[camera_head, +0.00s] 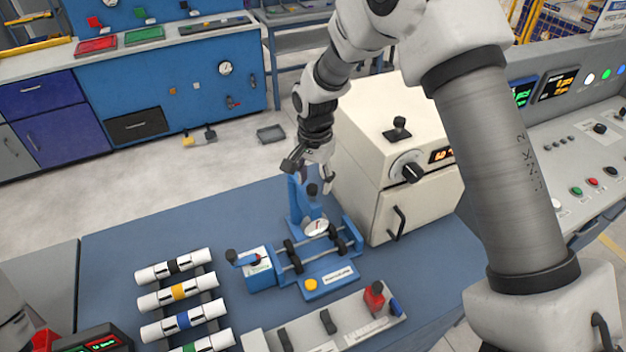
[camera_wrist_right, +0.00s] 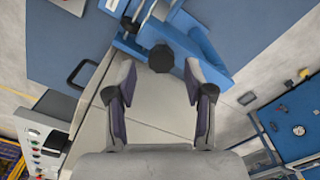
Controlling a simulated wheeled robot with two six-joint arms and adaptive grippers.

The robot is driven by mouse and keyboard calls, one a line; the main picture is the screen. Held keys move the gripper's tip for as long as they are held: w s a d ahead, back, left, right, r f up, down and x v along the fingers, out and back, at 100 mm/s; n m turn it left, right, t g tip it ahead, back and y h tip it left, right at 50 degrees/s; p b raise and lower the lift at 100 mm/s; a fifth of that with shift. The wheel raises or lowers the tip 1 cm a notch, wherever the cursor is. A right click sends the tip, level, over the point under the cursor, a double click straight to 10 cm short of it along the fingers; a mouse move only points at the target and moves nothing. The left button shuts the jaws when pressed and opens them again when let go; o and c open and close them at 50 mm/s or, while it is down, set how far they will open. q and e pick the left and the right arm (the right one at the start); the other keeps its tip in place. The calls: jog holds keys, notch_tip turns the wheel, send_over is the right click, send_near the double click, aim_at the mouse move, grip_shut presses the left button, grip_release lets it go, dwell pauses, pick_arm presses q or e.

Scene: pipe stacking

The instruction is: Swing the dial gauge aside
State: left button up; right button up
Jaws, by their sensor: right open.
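The dial gauge (camera_head: 316,228) has a round white face and sits on a blue fixture (camera_head: 318,285) with black rollers on the table. A blue upright (camera_head: 296,205) stands behind the dial, with a black knob (camera_head: 312,190) near its top. My right gripper (camera_head: 309,178) is open and points down, just above the knob. In the right wrist view the open fingers (camera_wrist_right: 159,68) lie either side of the black knob (camera_wrist_right: 161,58), with nothing gripped. The dial face is not clear in that view. My left gripper is not in view.
A cream box machine (camera_head: 385,205) stands close right of the fixture. Several striped pipes (camera_head: 175,265) lie on a rack at front left. A grey tray (camera_head: 325,325) is in front. Blue table top (camera_head: 150,225) is clear at back left.

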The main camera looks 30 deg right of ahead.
aim_at(304, 195)
jog(key=shift+s+a+f, duration=0.2)
jog(key=shift+f, duration=0.25)
jog(key=shift+s+a+f, duration=0.15)
jog(key=shift+f, duration=0.25)
jog(key=shift+w+f, duration=0.2)
jog(key=shift+f, duration=0.1)
jog(key=shift+w+d+f, duration=0.15)
jog(key=shift+w+f, duration=0.15)
jog(key=shift+s+r, duration=0.15)
jog(key=shift+s, duration=0.05)
grip_shut()
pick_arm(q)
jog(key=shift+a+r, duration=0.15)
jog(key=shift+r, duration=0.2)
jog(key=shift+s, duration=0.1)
pick_arm(e)
jog(key=shift+w, duration=0.1)
